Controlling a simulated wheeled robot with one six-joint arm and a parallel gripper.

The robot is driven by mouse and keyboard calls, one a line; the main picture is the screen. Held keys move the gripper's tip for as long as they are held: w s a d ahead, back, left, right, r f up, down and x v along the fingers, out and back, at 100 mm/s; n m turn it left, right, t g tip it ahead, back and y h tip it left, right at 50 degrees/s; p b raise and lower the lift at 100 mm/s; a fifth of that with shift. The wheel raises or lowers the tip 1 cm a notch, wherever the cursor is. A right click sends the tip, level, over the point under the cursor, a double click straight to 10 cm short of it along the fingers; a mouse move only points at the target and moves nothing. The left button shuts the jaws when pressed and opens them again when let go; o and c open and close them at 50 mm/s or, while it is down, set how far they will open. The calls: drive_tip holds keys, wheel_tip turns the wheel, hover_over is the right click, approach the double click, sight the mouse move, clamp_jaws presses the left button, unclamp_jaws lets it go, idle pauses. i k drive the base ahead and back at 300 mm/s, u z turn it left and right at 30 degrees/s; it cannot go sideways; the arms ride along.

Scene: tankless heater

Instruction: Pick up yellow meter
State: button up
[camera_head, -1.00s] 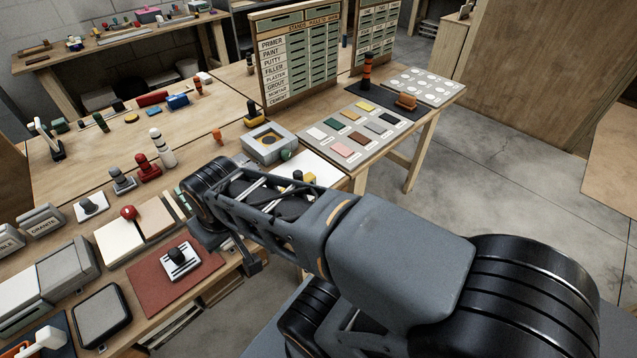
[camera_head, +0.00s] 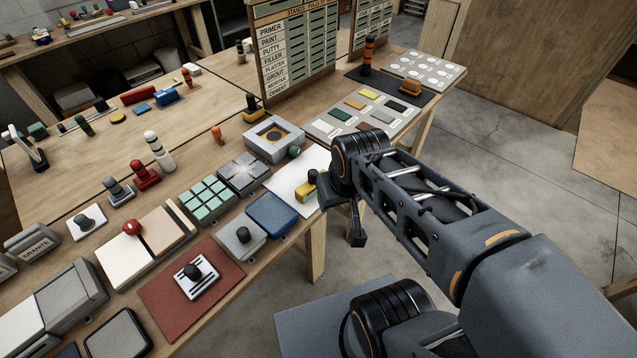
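I cannot clearly make out a meter. A small yellow and black piece (camera_head: 308,186) sits on a white sheet (camera_head: 287,178) near the table's front edge, just left of my arm's wrist and partly hidden by it. A second piece with a black handle and yellow base (camera_head: 253,111) stands farther back, beside the slotted board. My gripper (camera_head: 357,238) seems to be the dark part hanging below the wrist, past the table's front edge. It is small and its fingers are not clear. Nothing is seen held in it.
A blue pad (camera_head: 271,214) and green tile block (camera_head: 207,198) lie left. A swatch board (camera_head: 335,122) lies behind the wrist. The slotted board (camera_head: 297,55) stands upright. Open floor is at right.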

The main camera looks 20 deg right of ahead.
sight(308, 190)
drive_tip(key=z, duration=2.05)
drive_tip(key=i, duration=1.35)
drive_tip(key=u, duration=4.05)
